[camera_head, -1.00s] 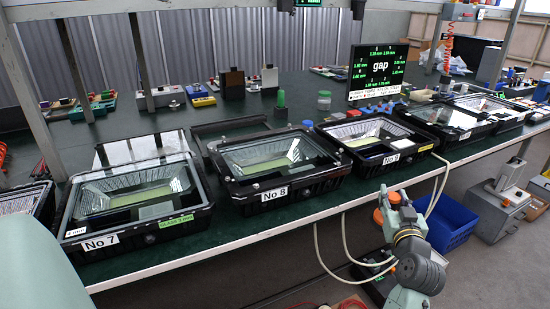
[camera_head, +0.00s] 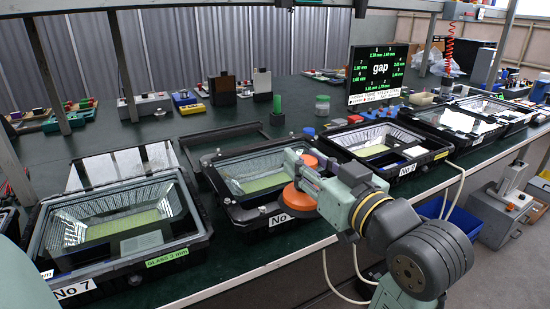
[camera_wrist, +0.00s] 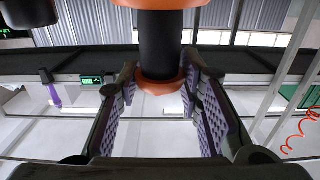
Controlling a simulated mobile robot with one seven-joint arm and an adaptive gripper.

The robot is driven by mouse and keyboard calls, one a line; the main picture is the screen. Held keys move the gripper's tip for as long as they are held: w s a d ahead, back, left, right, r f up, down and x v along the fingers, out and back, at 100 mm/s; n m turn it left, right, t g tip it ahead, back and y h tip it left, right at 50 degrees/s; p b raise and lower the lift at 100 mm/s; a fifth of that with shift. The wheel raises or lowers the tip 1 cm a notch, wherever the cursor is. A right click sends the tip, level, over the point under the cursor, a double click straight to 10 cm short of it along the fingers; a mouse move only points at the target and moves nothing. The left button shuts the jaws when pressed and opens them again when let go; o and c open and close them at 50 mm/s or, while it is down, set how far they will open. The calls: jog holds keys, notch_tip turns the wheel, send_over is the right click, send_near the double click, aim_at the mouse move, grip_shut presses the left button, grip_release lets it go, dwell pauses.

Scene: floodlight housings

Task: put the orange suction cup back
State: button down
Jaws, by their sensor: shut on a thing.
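The orange suction cup (camera_head: 299,198) shows in the head view as orange discs at the end of my arm, in front of the right part of the No 8 housing (camera_head: 262,217). In the wrist view its black handle (camera_wrist: 160,42) stands between my fingers, with an orange flange (camera_wrist: 160,86) at its near end and a wider orange part at the top edge. My gripper (camera_wrist: 160,72) is shut on this handle with its purple ridged pads. In the head view the arm hides the fingers and part of the No 8 housing.
The No 7 housing (camera_head: 120,222) stands left and the No 9 housing (camera_head: 385,142) right along the green table (camera_head: 222,262). A gap display (camera_head: 377,72) stands behind. A green bottle (camera_head: 277,108) and a clear jar (camera_head: 322,105) stand behind No 8. A blue bin (camera_head: 447,212) is below.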

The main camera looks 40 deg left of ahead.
jog(key=p, duration=0.1)
jog(key=a+r+p, duration=0.1)
jog(key=p, duration=0.1)
jog(key=shift+w+a, duration=0.2)
jog(key=shift+w, duration=0.15)
jog(key=shift+w+a+f+p, duration=0.55)
jog(key=shift+w+a+f, duration=0.5)
jog(key=shift+a, duration=0.95)
jog(key=shift+w+a+f+p, duration=0.5)
jog(key=shift+w+a+f, duration=0.5)
jog(key=shift+a, duration=1)
jog(key=shift+w+a+f+p, duration=0.7)
jog(key=shift+w+a, duration=0.55)
jog(key=shift+a, duration=0.75)
jog(key=shift+f, duration=0.2)
jog(key=shift+f+b, duration=0.1)
jog(key=shift+b, duration=0.25)
jog(key=c, duration=1.1)
grip_release()
